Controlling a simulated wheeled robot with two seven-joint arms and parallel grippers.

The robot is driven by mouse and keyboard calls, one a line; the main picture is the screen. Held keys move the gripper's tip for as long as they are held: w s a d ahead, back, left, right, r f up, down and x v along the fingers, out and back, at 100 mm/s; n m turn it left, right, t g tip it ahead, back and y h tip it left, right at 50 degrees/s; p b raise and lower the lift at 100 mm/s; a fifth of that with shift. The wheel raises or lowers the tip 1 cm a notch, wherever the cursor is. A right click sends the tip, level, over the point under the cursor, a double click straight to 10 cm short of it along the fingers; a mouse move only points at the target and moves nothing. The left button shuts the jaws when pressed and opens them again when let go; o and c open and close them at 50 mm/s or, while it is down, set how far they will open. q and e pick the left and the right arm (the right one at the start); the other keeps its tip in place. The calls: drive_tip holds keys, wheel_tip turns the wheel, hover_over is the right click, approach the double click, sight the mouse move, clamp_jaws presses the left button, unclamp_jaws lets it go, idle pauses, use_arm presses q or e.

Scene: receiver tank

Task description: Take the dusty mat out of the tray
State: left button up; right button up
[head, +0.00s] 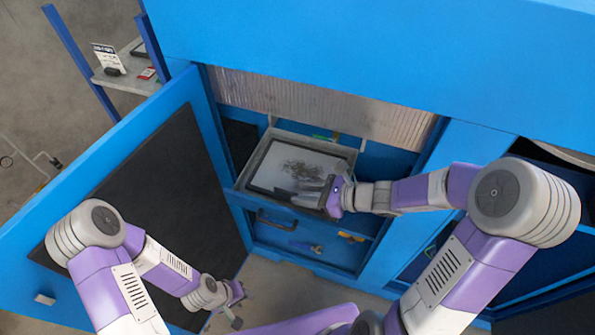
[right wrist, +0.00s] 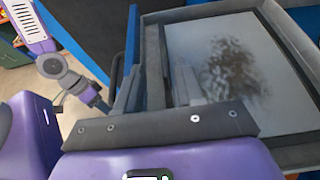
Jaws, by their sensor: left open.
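The tray (head: 351,153) is a grey, shallow, rimmed tray standing in the opening of a blue cabinet. The mat (head: 268,170) lies flat inside it, pale with a dark smudge of dust; it also shows in the right wrist view (right wrist: 285,75). My right gripper (head: 328,193) is at the tray's near right part. In the right wrist view its grey fingers (right wrist: 157,92) stand on either side of the tray's wall and look closed on it. My left gripper (head: 237,304) is open and empty, low in front of the cabinet, apart from the tray.
The open cabinet door (head: 150,190) stands to the left, beside my left arm. A ribbed translucent curtain (head: 320,107) hangs above the tray.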

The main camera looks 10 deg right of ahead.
sight(291, 192)
drive_tip(key=x, duration=0.4)
drive_tip(key=shift+w+f, duration=0.25)
drive_tip(key=shift+w, duration=0.15)
drive_tip(key=shift+s+r, duration=0.1)
drive_tip(key=shift+s, duration=0.1)
clamp_jaws()
